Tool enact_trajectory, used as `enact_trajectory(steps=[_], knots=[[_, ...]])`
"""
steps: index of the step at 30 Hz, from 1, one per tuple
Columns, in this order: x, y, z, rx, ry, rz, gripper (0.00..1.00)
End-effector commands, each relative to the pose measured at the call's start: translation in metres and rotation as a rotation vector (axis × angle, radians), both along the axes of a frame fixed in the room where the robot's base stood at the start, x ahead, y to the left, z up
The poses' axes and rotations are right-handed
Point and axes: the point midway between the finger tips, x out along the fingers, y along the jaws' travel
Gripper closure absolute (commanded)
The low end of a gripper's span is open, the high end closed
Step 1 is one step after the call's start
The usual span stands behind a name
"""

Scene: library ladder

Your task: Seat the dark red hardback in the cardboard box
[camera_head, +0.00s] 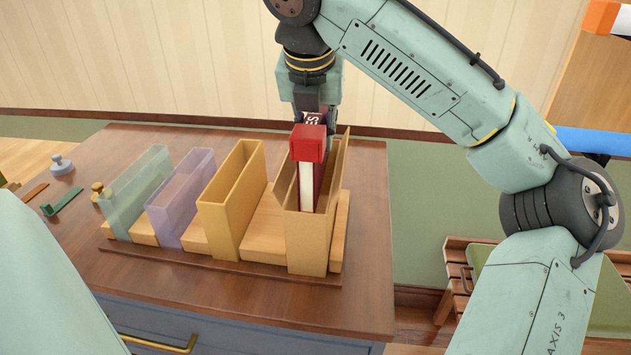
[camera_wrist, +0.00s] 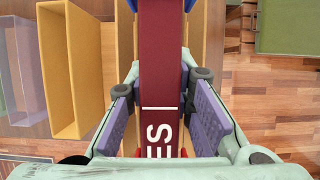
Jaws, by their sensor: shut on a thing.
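My gripper (camera_head: 316,118) is shut on the dark red hardback (camera_head: 320,178), holding it from above. In the wrist view the pads (camera_wrist: 160,105) press on both sides of the hardback (camera_wrist: 160,60), whose spine shows white lettering. A bright red block-like part (camera_head: 308,143) and a white strip show at the book's near end. The book is upright, with its lower part between the walls of the tan cardboard box (camera_head: 307,244), the rightmost holder, and its top above the near wall. The box floor and the book's bottom edge are hidden.
To the left stand a yellow holder (camera_head: 230,220), a purple translucent holder (camera_head: 178,225) and a green translucent holder (camera_head: 133,215), with wooden blocks between. A green bracket (camera_head: 63,201) and a grey weight (camera_head: 62,165) lie at the far left. The table (camera_head: 365,240) is bare right of the box.

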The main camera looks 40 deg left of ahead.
Motion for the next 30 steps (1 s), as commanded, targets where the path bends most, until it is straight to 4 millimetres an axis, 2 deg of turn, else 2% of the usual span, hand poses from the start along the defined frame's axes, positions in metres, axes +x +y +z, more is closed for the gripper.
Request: enact_trajectory(steps=[3, 8, 16, 30], knots=[[0.0, -0.001, -0.016, -0.002, -0.002, -0.002, 1.0], [0.001, -0.001, -0.028, 0.0, -0.001, -0.004, 1.0], [0.001, -0.001, -0.061, 0.0, -0.001, -0.003, 1.0], [0.0, -0.001, -0.07, 0.0, 0.0, -0.003, 1.0]])
